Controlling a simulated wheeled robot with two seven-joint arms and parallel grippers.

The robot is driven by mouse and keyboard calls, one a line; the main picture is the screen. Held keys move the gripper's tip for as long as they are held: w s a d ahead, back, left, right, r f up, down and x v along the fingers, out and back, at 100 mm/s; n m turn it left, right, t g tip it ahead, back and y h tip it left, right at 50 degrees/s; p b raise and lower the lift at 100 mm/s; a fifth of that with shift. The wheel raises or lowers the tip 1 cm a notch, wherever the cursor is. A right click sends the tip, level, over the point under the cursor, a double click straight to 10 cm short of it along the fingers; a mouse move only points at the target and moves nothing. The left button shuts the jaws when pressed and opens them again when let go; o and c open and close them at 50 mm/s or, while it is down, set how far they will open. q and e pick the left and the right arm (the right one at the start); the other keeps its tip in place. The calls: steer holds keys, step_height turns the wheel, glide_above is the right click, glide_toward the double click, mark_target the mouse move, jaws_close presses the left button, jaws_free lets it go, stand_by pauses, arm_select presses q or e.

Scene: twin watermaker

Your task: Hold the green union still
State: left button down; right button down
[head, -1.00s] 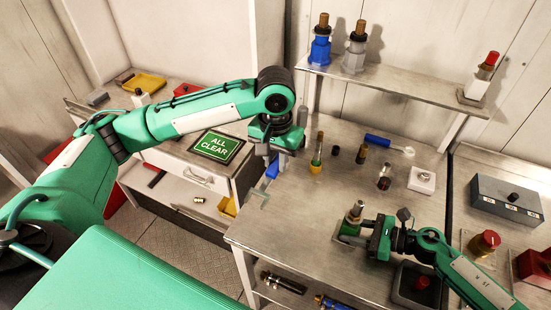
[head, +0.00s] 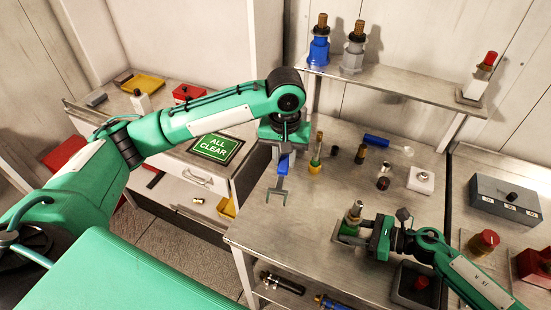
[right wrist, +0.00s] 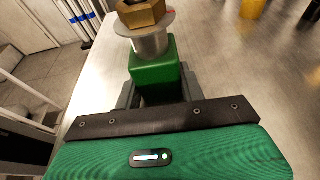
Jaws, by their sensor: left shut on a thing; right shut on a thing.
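The green union (head: 347,231) stands upright on the bench near its front edge, with a metal top. In the right wrist view it is a green block (right wrist: 155,68) under a metal collar and a brass hex nut (right wrist: 143,13). My right gripper (head: 360,236) is shut on the green union from the right; its fingers are mostly hidden in the wrist view. My left gripper (head: 285,150) is shut on a blue-handled tool (head: 284,163) with a grey forked end (head: 278,191). The tool hangs fork down, left of the union and apart from it.
Behind stand a yellow-based bottle (head: 316,155), a brown-topped fitting (head: 361,154), a small jar (head: 383,183) and a white button block (head: 420,180). A dark tray (head: 405,292) lies by my right arm. A shelf (head: 400,82) overhangs the back. Bench left of the union is clear.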

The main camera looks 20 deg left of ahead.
arm_select(q)
steer(key=w+d+f+n, duration=0.6)
steer(key=d+f+n, duration=0.1)
steer(key=n, duration=0.2)
steer(key=shift+d+f, duration=0.3)
steer(key=shift+f, duration=0.05)
steer(key=shift+s+f, duration=0.1)
steer(key=shift+s+d, duration=0.45)
steer(key=shift+d, duration=0.35)
steer(key=shift+s+d, duration=0.45)
steer(key=shift+d, duration=0.3)
stand_by(1.2)
steer(key=w+d+m, duration=0.5)
steer(key=d+m, duration=0.7)
steer(key=m, duration=0.2)
steer(key=shift+m, duration=0.4)
stand_by(0.4)
